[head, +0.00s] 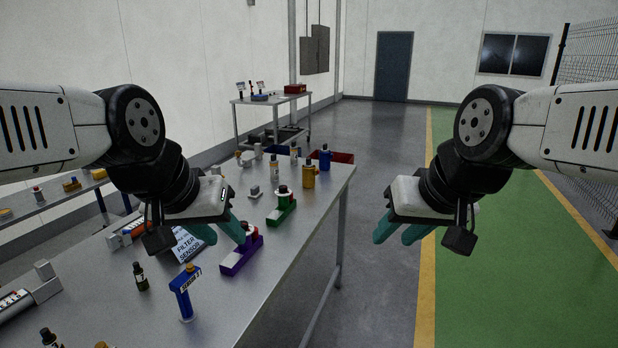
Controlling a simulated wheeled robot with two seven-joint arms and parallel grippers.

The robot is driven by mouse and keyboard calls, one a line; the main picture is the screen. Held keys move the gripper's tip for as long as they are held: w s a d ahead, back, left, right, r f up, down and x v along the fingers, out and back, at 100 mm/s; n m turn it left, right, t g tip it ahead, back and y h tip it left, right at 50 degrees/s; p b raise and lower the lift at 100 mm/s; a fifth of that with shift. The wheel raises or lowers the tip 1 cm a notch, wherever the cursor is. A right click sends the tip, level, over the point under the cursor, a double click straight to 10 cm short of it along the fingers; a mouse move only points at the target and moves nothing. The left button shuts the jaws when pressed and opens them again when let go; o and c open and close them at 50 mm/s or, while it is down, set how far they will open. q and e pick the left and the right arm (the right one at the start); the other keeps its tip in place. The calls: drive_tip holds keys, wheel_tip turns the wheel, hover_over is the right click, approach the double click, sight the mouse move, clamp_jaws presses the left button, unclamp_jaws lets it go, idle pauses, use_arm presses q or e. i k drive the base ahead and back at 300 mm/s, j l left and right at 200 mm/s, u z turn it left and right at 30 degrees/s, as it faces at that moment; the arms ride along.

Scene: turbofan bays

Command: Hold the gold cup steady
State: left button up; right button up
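A gold, cup-like canister (308,176) with a dark top stands upright near the far right edge of the workbench. I cannot tell for sure that it is the gold cup; another small gold top (102,345) is cut off at the bottom edge. My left gripper (222,233) is over the bench, its teal fingers apart with nothing seen between them. It is well short of the canister, and one fingertip is close to a purple holder (242,255). My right gripper (397,234) is open and empty, off the bench's right side above the floor.
The workbench (255,300) also carries a green holder (281,212), a blue stand (184,295), a filter sensor sign (187,245), a dark bottle (140,277) and a blue bottle (325,158). The floor to the right is free.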

sight(308, 164)
drive_tip(key=i+l+u, duration=0.2)
drive_tip(key=i+l, duration=0.15)
drive_tip(key=i+l+u, duration=0.2)
drive_tip(key=i+l, duration=0.25)
drive_tip(key=i+l+u, duration=0.2)
drive_tip(key=i+l, duration=0.3)
drive_tip(key=i+l+u, duration=0.2)
drive_tip(key=i+l, duration=0.2)
drive_tip(key=l, duration=0.2)
